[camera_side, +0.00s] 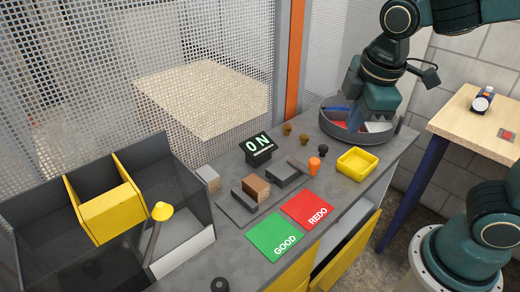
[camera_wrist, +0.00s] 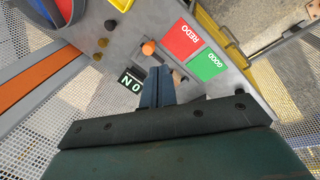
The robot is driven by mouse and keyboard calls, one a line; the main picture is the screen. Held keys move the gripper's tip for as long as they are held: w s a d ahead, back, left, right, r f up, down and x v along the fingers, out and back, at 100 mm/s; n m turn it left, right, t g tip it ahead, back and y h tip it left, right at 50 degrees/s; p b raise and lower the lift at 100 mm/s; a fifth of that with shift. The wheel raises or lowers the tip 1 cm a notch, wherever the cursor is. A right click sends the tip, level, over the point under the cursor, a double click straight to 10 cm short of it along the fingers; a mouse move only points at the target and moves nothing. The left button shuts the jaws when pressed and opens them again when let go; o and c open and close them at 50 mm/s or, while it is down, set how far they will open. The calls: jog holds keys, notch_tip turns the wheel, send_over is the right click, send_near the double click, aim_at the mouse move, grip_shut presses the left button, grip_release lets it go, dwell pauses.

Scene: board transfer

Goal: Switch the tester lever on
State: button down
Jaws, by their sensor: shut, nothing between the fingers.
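A small black display (camera_side: 259,144) reads "ON" in the side view; it shows upside down in the wrist view (camera_wrist: 131,84). Beside it is a dark grey fixture (camera_side: 284,174) with a short grey bar. An orange knob (camera_side: 314,163) stands by the bar's end, and shows in the wrist view (camera_wrist: 148,47). I cannot tell for certain which part is the tester lever. A brown block (camera_side: 257,188) sits on the grey base nearby. My gripper (camera_wrist: 158,80) is shut and empty, pointing down.
The round divided tray (camera_side: 325,125) is at the back right. A yellow tray (camera_side: 357,164), small knobs (camera_side: 304,138), and green GOOD (camera_side: 275,237) and red REDO (camera_side: 308,210) mats lie on the bench. A yellow-balled stick (camera_side: 162,211) stands by the bin at left. Mesh fencing runs behind.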

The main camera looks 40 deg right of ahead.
jog(key=w+a+f+n+g+h, duration=0.1)
jog(key=w+a+f+n+h, duration=0.1)
jog(key=w+a+f+n, duration=0.4)
jog(key=shift+a+f+n+h, duration=0.35)
jog(key=shift+a+n, duration=0.95)
jog(key=shift+n, duration=1)
jog(key=shift+g, duration=0.3)
jog(key=x, duration=1)
jog(key=shift+d+f, duration=0.1)
jog(key=shift+d, duration=0.05)
jog(key=shift+w+d, duration=0.3)
jog(key=shift+d, duration=0.65)
jog(key=shift+w+d, duration=0.25)
jog(key=shift+d, duration=0.65)
